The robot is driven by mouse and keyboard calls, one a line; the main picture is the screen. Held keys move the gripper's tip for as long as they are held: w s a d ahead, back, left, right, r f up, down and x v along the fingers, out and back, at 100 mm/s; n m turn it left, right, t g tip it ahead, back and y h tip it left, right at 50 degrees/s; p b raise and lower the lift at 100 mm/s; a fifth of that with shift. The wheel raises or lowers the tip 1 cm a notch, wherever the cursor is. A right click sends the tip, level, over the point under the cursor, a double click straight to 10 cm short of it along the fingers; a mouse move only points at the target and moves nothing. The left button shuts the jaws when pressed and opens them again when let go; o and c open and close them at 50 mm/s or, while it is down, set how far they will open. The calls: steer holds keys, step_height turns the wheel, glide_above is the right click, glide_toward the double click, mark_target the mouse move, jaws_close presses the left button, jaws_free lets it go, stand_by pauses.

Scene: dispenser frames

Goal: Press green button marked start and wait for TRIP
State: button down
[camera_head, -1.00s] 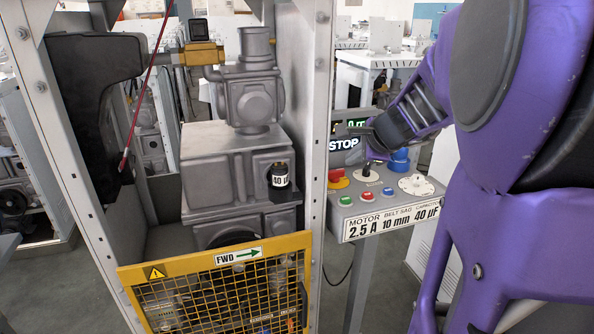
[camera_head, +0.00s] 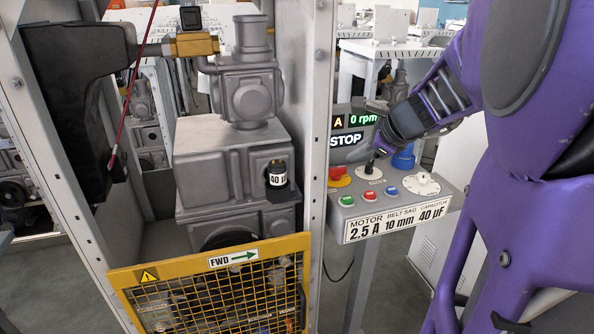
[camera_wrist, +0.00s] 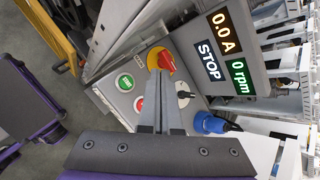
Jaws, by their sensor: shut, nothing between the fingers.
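The green button (camera_head: 346,200) is at the front left of the control panel (camera_head: 352,230). It also shows in the wrist view (camera_wrist: 125,82), with a white mark too small to read. The display (camera_head: 346,140) is lit, and in the wrist view (camera_wrist: 222,50) it reads 0.0 A, 0 rpm and STOP. My gripper (camera_head: 364,152) is above the back of the panel, in front of the display and apart from the green button. In the wrist view its fingers (camera_wrist: 161,98) are together and empty, with the green button left of their tips.
Beside the green button are a red button (camera_head: 369,195) and a blue button (camera_head: 391,191). A metal frame post (camera_head: 318,150) stands left of the panel.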

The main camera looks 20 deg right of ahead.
mark_target(351, 201)
step_height(351, 201, down, 8)
steer(key=b, duration=0.7)
steer(key=shift+f, duration=0.25)
steer(key=shift+f, duration=0.15)
stand_by(1.4)
steer(key=shift+f, duration=0.25)
steer(key=shift+f, duration=0.5)
stand_by(0.6)
steer(key=shift+r+p, duration=0.7)
steer(key=shift+r, duration=0.2)
steer(key=shift+r, duration=0.1)
